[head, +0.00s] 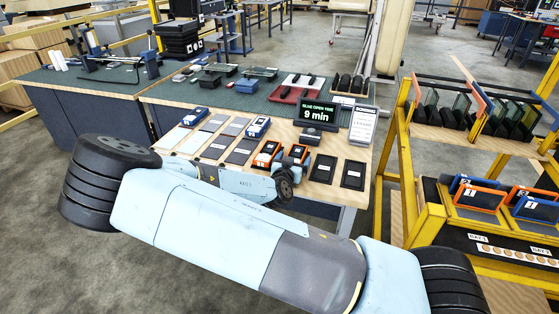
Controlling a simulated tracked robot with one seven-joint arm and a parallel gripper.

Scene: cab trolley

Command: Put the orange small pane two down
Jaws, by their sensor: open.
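My arm reaches over the front of the work table (327,205). On the yellow trolley (431,230) at the right, orange-framed small panes (477,199) sit among blue-framed ones (537,209). Their numbers are too small to read surely.
A display (318,112) reading 9 min and a white sign (363,124) stand behind. Large panes (461,108) fill the trolley's upper rack.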

